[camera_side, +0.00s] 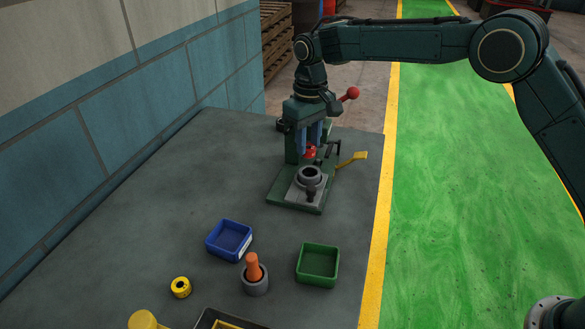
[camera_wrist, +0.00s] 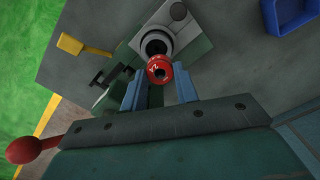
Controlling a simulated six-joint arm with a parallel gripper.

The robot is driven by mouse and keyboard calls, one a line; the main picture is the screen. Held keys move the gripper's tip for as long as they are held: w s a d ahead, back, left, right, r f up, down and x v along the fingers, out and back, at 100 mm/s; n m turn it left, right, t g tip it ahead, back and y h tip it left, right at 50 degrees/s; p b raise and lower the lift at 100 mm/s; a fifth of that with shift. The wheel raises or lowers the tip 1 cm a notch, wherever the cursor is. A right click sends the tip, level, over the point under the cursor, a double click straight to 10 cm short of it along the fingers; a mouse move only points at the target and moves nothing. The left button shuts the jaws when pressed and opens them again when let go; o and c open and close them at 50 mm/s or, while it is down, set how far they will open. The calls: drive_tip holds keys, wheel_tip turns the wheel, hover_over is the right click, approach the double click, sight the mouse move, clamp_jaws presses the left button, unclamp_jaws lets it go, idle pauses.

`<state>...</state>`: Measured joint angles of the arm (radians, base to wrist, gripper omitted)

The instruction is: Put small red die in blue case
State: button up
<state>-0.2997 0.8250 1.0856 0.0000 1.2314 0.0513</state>
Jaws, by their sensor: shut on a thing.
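The small red die (camera_side: 311,152) is a short red ring with a dark hole and a white mark on its face. My gripper (camera_side: 311,146) points down with its blue fingers shut on the die, above the grey round seat (camera_side: 310,175) of a green press. In the wrist view the die (camera_wrist: 160,70) sits between the fingertips of my gripper (camera_wrist: 159,80) and overlaps the seat's near edge; I cannot tell the exact gap. The blue case (camera_side: 229,240) is an open tray at the front left of the press. Its inside looks empty. It also shows at the wrist view's top right (camera_wrist: 290,17).
The green press (camera_side: 278,190) has a red-ball lever (camera_side: 349,94) and a yellow-ended handle (camera_side: 353,158) close by. A green case (camera_side: 318,264), a grey cup (camera_side: 256,286) with an orange peg and a yellow die (camera_side: 181,287) stand in front. The table's left is clear.

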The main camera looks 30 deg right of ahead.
drive_tip(key=s+a+r+m, duration=0.1)
drive_tip(key=a+r, duration=0.2)
drive_tip(key=a, duration=0.3)
drive_tip(key=s+a+r+m, duration=0.1)
drive_tip(key=a+r+m, duration=0.1)
drive_tip(key=a, duration=0.5)
wheel_tip(320, 180, up, 5)
drive_tip(key=m, duration=0.3)
hover_over(230, 244)
drive_tip(key=shift+f, duration=0.15)
wheel_tip(230, 244, down, 14)
drive_tip(key=shift+f, duration=2.8)
drive_tip(key=shift+f, duration=0.15)
